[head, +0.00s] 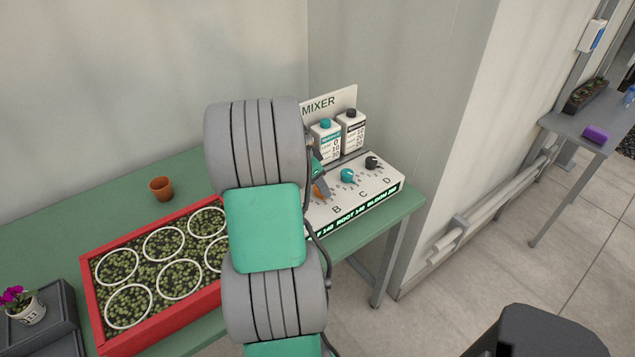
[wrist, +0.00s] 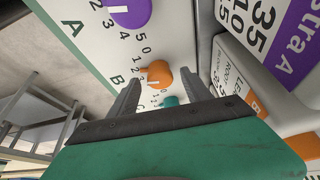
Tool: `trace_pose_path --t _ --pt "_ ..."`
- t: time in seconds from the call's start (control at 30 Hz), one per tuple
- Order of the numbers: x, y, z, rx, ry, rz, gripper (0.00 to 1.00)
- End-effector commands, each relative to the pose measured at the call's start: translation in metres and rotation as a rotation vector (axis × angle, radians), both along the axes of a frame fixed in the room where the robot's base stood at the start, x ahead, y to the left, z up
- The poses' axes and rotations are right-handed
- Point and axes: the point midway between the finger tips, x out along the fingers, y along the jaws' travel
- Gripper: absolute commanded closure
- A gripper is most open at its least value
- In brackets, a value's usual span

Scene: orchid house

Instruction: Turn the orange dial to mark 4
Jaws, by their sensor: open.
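The orange dial (wrist: 158,74) is on the white mixer panel (wrist: 92,25), near the letter B. In the wrist view it shows between and just beyond the fingertips of my gripper (wrist: 163,84). My gripper is open, with one finger on each side of the dial and visible room around it. I cannot tell whether a finger touches it. In the head view the orange dial (head: 318,190) shows only partly beside my gripper (head: 324,183), and my arm hides the panel's left part. Small numbers ring the dial; I cannot read its setting surely.
A purple dial (wrist: 130,10) and a teal dial (wrist: 171,101) flank the orange one; a black dial (head: 373,162) is farther right. Bottles (head: 351,130) stand close behind the dials. A red seedling tray (head: 88,292) and a small pot (head: 161,188) are on the green table.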

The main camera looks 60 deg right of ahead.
Motion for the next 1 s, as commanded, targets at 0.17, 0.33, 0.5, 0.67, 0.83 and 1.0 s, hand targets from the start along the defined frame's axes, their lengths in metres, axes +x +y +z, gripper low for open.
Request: trace_pose_path --t 0.17,0.33,0.5,0.67,0.83,1.0 --pt "0.0003 0.0005 0.0 0.001 0.0 0.001 0.49" --pt "0.0004 0.0005 0.0 0.001 0.0 0.002 0.62" --pt "0.0004 0.0007 0.0001 0.001 0.0 0.002 0.76" --pt "0.0005 0.0008 0.0002 0.001 0.0 0.002 0.9" --pt "0.0005 0.0009 0.0001 0.002 0.001 0.001 1.0" --pt "0.0003 0.0009 -0.0002 0.002 0.001 0.007 1.0"
